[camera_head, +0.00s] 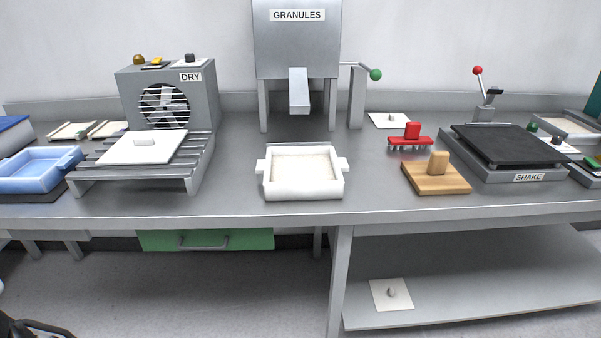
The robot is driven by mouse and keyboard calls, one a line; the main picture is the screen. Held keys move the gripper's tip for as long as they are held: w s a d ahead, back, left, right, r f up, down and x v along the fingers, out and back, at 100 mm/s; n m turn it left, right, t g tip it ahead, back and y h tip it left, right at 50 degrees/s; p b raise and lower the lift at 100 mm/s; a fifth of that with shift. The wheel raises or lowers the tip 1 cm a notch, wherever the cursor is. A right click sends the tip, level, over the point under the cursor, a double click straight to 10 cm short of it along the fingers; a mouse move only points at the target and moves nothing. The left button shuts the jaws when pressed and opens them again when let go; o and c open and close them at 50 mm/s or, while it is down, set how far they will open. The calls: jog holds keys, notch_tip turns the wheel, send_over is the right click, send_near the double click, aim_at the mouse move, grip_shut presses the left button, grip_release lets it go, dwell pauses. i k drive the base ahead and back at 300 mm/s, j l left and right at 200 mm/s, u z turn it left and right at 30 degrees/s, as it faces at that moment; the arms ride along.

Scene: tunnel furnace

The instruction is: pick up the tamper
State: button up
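The tamper appears to be the wooden block with an upright wooden knob (437,178), standing flat on the grey bench right of centre. Nothing touches its knob. A red-handled piece with short teeth (411,136) stands just behind it. A white tray with side lugs (303,190), filled with pale granules, sits to its left at the bench's middle. My gripper is not recognisable in the view; only a dark part shows at the lower left corner.
The shaker plate marked SHAKE (510,145) stands close right of the tamper. The granules hopper (298,45) is behind the white tray. The DRY fan unit (165,95) and a blue tray (38,172) are at left. Bench between white tray and tamper is clear.

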aim_at(434, 175)
jog(key=i+z, duration=0.4)
jog(key=i+j+z, duration=0.2)
jog(key=i+z, duration=0.2)
jog(key=i+j+z, duration=0.4)
jog(key=l, duration=0.1)
